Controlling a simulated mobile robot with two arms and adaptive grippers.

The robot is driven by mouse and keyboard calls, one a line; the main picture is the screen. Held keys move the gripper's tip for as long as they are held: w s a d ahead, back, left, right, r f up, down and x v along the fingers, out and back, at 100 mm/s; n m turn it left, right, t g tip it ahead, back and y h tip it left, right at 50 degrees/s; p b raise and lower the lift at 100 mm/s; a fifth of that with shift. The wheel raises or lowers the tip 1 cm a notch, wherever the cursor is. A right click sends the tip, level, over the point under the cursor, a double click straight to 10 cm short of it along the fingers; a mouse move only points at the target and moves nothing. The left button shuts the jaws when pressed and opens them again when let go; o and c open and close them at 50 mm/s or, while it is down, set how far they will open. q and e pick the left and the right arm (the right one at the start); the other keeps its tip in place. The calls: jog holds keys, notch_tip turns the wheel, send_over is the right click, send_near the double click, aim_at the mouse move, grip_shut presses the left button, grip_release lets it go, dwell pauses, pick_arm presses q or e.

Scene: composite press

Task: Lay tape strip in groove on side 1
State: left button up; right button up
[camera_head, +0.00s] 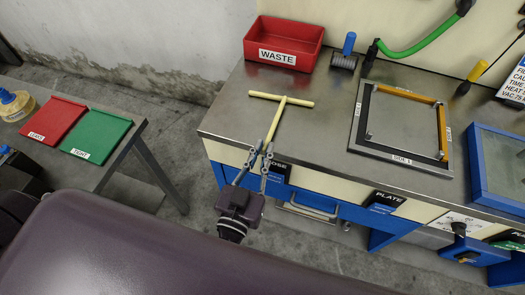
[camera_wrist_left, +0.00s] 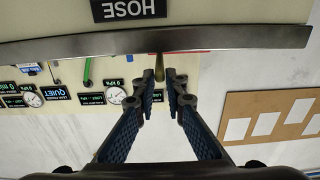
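My left gripper (camera_head: 262,150) is at the front edge of the steel bench and its fingers are closed around the near end of a pale yellow strip (camera_head: 276,122). The strip's far end meets a second pale strip (camera_head: 300,103) lying crosswise, making a T; I cannot tell whether they are joined. In the left wrist view the strip's end (camera_wrist_left: 158,66) shows between the fingertips. The square frame plate (camera_head: 362,125) lies to the right on the bench. Orange-yellow strips (camera_head: 442,130) line its far and right sides. The near groove, beside the SIDE 1 label (camera_head: 402,159), looks dark and empty. My right gripper is out of view.
A red WASTE bin (camera_head: 285,35) stands at the back left of the bench. A blue-handled roller (camera_head: 347,48) and a green hose (camera_head: 420,42) are behind the plate. A blue-framed box (camera_head: 480,170) is at right. The bench between strip and plate is clear.

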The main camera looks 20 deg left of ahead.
pick_arm(q)
jog(key=o, duration=0.4)
jog(key=shift+r+p, duration=0.4)
jog(key=shift+p, duration=0.15)
jog(key=shift+r+p, duration=0.3)
jog(key=shift+p, duration=0.15)
jog(key=shift+s+f+b, duration=0.7)
jog(key=shift+s+b, duration=0.3)
jog(key=shift+b, duration=0.05)
jog(key=s+b, duration=0.1)
jog(key=s, duration=0.2)
jog(key=s+b, duration=0.1)
jog(key=s, duration=0.2)
jog(key=s+b, duration=0.2)
jog(key=s, duration=0.2)
jog(key=shift+a+r, duration=0.2)
jog(key=shift+r, duration=0.2)
